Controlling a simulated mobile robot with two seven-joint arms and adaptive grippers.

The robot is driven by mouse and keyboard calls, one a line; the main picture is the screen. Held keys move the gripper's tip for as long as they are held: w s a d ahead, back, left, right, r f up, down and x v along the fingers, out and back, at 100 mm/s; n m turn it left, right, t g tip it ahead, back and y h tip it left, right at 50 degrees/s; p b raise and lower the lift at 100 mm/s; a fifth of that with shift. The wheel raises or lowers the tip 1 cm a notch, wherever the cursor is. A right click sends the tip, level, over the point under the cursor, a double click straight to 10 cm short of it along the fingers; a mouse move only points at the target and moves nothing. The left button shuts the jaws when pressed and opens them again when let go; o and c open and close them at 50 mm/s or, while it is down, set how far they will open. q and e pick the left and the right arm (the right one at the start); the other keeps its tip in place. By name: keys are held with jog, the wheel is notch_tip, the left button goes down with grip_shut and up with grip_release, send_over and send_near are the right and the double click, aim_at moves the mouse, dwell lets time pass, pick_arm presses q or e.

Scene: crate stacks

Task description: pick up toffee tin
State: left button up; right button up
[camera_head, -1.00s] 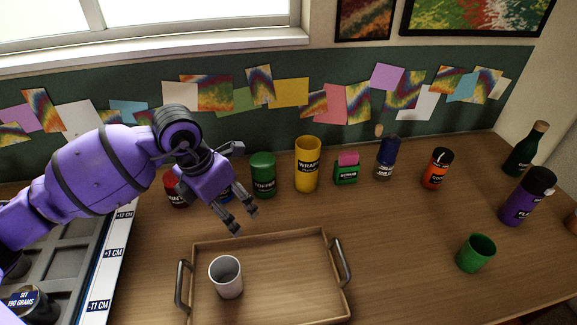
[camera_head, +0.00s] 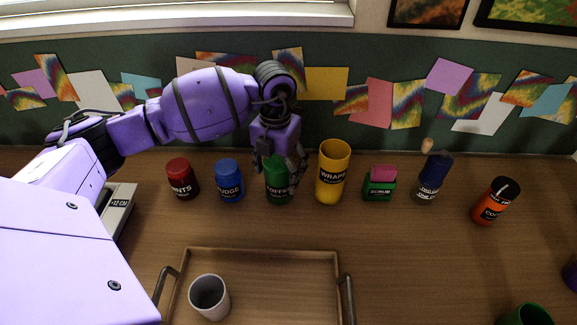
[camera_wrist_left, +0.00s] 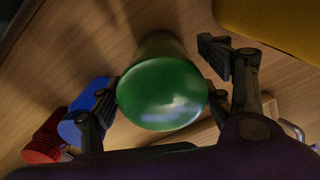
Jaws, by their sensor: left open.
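The toffee tin (camera_head: 279,186) is a green cylinder with a dark label, standing upright on the table between the blue fudge tin (camera_head: 229,181) and the yellow wraps tin (camera_head: 333,172). My left gripper (camera_head: 280,180) reaches down over it in the head view and partly hides it. In the left wrist view the toffee tin's green lid (camera_wrist_left: 162,94) lies between the open fingers, one on each side. Whether the fingers touch it I cannot tell. My right gripper is not in view.
A red mints tin (camera_head: 182,179), a scrub box (camera_head: 380,183), a blue bottle (camera_head: 433,178) and an orange tin (camera_head: 496,201) share the row. In front is a wooden tray (camera_head: 255,251) with a white cup (camera_head: 209,297). A green cup (camera_head: 527,315) stands front right.

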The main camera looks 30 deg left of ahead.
pick_arm(q)
jog(key=shift+f, duration=1.6)
jog(key=c, duration=1.2)
